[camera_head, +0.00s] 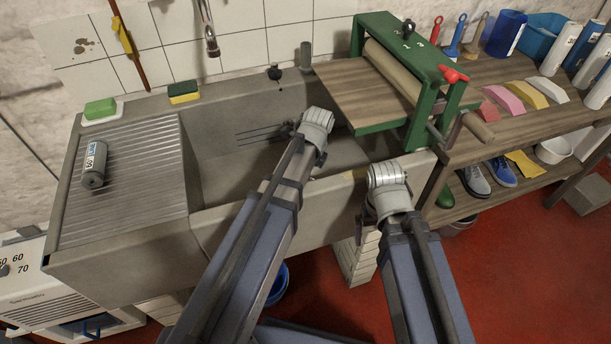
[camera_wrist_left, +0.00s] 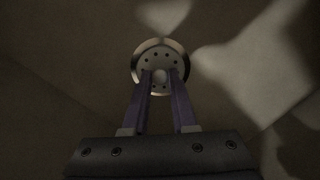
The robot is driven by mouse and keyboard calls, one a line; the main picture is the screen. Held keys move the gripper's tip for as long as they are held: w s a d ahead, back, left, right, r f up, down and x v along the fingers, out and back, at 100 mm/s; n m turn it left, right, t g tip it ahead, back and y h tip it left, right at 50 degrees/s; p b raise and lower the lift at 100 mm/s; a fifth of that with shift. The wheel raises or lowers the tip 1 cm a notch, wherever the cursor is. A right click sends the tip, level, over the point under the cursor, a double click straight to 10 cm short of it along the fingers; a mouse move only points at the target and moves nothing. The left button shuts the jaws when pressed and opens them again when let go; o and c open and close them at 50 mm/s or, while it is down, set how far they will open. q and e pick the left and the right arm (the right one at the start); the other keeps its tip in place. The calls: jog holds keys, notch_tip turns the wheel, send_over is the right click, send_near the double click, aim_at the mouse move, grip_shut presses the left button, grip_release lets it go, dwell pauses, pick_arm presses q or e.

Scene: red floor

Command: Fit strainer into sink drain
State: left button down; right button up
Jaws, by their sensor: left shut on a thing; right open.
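The strainer (camera_wrist_left: 150,57) is a round metal disc with a ring of small holes, a shiny rim and a centre knob. In the left wrist view, my left gripper (camera_wrist_left: 160,76) is shut on it at the knob. I cannot tell whether the strainer is apart from the basin floor. In the head view, my left arm reaches into the grey sink (camera_head: 215,233); its wrist hides the fingers and strainer. The drain is not clearly seen. My right gripper (camera_head: 387,173) is open, in front of the sink's right end, its fingers mostly hidden.
A green roller press (camera_head: 390,143) with a wooden board overhangs the basin's right side. A grey can (camera_head: 94,165) lies on the ribbed drainboard. A sponge (camera_head: 184,91) and green soap (camera_head: 100,109) sit on the back ledge. Shelves stand right.

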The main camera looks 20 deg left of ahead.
pick_arm(q)
jog(key=shift+f+b, duration=0.4)
jog(key=shift+f, duration=0.05)
dwell(0.3)
jog(key=c, duration=0.6)
grip_release()
jog(key=shift+r, duration=0.15)
jog(key=r+p, duration=0.5)
jog(key=d+r+p, duration=0.1)
jog(key=r+p, duration=0.1)
jog(key=shift+s+d+r+p, duration=0.15)
jog(key=shift+r+p, duration=0.1)
jog(key=shift+p, duration=0.15)
